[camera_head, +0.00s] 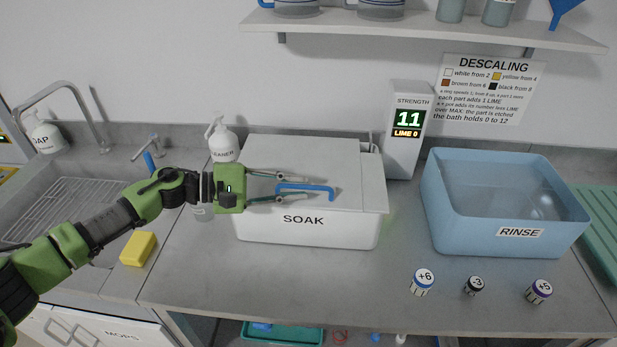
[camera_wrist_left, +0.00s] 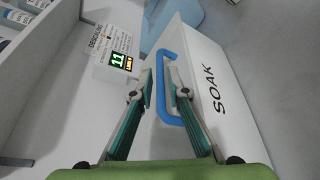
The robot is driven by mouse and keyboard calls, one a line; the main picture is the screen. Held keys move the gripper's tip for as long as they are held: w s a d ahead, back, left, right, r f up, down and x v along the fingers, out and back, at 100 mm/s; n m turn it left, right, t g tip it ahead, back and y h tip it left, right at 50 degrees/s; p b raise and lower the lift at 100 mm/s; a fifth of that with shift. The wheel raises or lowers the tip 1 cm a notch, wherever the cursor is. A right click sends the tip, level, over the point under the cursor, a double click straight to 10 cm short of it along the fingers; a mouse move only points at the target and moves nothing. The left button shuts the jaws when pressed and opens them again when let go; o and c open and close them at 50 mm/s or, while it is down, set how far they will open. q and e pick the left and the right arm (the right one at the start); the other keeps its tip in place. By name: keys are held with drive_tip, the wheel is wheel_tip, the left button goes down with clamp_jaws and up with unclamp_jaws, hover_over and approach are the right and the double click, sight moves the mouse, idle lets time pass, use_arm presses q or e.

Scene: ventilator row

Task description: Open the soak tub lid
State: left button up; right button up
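The white soak tub (camera_head: 310,229), marked SOAK, stands on the counter in the middle of the head view. Its white lid (camera_head: 300,155) lies on top, closed, with a blue bar handle (camera_head: 306,186) near the front. My left gripper (camera_head: 288,188) reaches in from the left over the lid, its two fingers apart at the handle's left end. In the left wrist view the open fingertips (camera_wrist_left: 160,80) are on either side of part of the blue handle (camera_wrist_left: 162,95); I cannot tell whether they touch it. My right gripper is not in view.
A white bottle (camera_head: 222,140) stands behind the tub's left corner. The strength display (camera_head: 407,125) reads 11, LIME 0. A yellow sponge (camera_head: 139,249) lies near the sink.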

sight(303, 187)
use_arm(q)
drive_tip(key=shift+p+x, duration=0.4)
drive_tip(key=shift+x, duration=0.8)
drive_tip(key=shift+w+d, duration=0.1)
drive_tip(key=shift+d, duration=0.3)
drive_tip(key=shift+f, duration=0.1)
clamp_jaws()
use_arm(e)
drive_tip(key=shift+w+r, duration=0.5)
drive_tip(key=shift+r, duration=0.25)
